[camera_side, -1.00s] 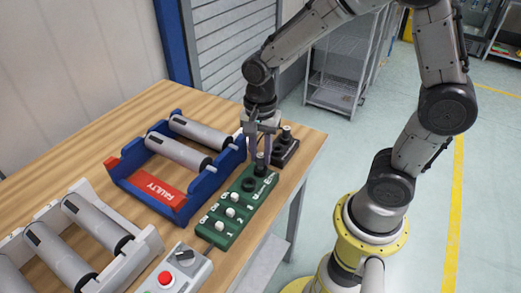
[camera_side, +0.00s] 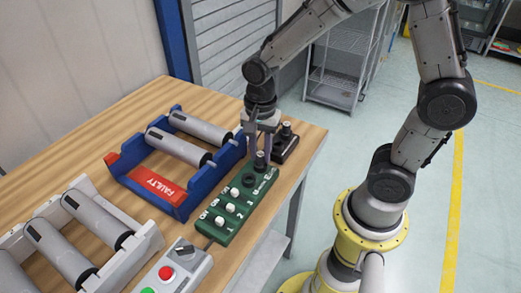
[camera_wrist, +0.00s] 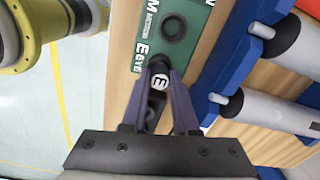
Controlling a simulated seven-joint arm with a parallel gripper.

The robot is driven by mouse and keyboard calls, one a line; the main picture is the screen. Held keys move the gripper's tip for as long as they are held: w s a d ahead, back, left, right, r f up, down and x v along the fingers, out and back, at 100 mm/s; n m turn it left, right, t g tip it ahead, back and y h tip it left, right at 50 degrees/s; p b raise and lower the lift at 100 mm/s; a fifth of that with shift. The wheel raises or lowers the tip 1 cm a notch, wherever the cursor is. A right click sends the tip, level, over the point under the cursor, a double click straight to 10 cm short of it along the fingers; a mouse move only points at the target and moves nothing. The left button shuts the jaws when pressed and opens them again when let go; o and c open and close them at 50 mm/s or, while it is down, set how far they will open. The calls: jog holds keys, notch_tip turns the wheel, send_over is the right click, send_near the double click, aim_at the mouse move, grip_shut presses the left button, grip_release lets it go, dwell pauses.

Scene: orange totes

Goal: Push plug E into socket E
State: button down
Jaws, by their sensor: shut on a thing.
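The green panel (camera_side: 222,217) lies on the table, with white switches at its near end. An open round socket shows on it in the wrist view (camera_wrist: 173,27). My gripper (camera_side: 261,150) points down over the panel's far end, where the letter E is printed. It is shut on plug E (camera_side: 261,158), a dark upright cylinder. The plug's white top marked E shows between the fingers in the wrist view (camera_wrist: 160,82). Plug E stands at the socket E position. Its lower end and socket E are hidden, so I cannot tell how deep it sits.
A black block (camera_side: 285,146) with an upright dark knob-like piece stands just behind the panel. A blue rack (camera_side: 187,206) marked FAULTY holds grey rollers to the left. A white rack (camera_side: 148,243) with rollers and a grey button box (camera_side: 197,272) are nearer.

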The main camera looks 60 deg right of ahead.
jog(key=shift+f, duration=0.1)
jog(key=c, duration=0.6)
grip_release()
notch_tip(320, 180, up, 14)
jog(key=shift+f, duration=0.1)
